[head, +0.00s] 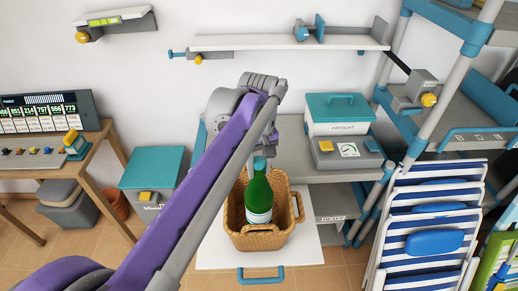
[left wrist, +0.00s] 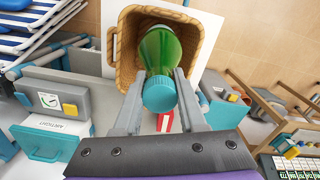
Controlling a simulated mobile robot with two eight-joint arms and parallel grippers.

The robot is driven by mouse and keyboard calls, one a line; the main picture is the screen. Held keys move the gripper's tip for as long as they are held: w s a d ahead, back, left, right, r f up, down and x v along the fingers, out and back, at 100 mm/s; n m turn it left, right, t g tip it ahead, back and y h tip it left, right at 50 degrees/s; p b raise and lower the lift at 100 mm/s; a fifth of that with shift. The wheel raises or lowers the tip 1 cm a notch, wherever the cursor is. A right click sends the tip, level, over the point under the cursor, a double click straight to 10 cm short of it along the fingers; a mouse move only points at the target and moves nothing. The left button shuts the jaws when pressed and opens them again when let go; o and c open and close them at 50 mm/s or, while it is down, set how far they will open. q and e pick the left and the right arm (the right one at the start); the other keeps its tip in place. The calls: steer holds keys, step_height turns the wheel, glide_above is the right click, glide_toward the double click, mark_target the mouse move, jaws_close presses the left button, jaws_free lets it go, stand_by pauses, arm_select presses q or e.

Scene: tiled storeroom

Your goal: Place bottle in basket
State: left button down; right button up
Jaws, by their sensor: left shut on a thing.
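The green bottle (head: 259,194) has a white label and a teal cap. It is upright within the outline of the wicker basket (head: 258,241), and its base shows just above the front rim. I cannot tell whether it touches the basket floor. My left gripper (head: 258,160) is shut on the bottle's top, partly hidden behind my arm. In the left wrist view, the fingers (left wrist: 160,92) flank the cap of the bottle (left wrist: 161,52), with the basket (left wrist: 127,62) beyond it. My right gripper is not in view.
The basket stands on a white board (head: 306,250) with a blue handle. A grey shelf with a teal-lidded box (head: 338,113) stands behind on the right. Striped folding chairs (head: 425,222) lean at the right. A teal-lidded bin (head: 152,168) stands left of the arm.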

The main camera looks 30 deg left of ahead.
arm_select(q)
step_height(320, 180, down, 9)
steer(key=shift+f, duration=0.2)
stand_by(0.3)
steer(key=shift+f+b, duration=0.15)
steer(key=shift+b, duration=0.15)
steer(key=shift+c, duration=2.4)
jaws_free()
step_height(320, 180, up, 12)
steer(key=shift+f+p, duration=0.1)
steer(key=shift+p, duration=0.35)
steer(key=shift+s+d, duration=0.1)
steer(key=shift+s, duration=0.05)
steer(key=s+d+f+m+t, duration=0.3)
steer(key=s+f, duration=0.3)
steer(key=f, duration=0.2)
steer(key=s+d+f+m+t, duration=0.2)
steer(key=s+d+f+m, duration=0.1)
steer(key=s+f+m, duration=0.3)
step_height(320, 180, down, 2)
steer(key=shift+s+d+m+t, duration=0.15)
steer(key=shift+s+m+t, duration=0.15)
steer(key=shift+t, duration=0.1)
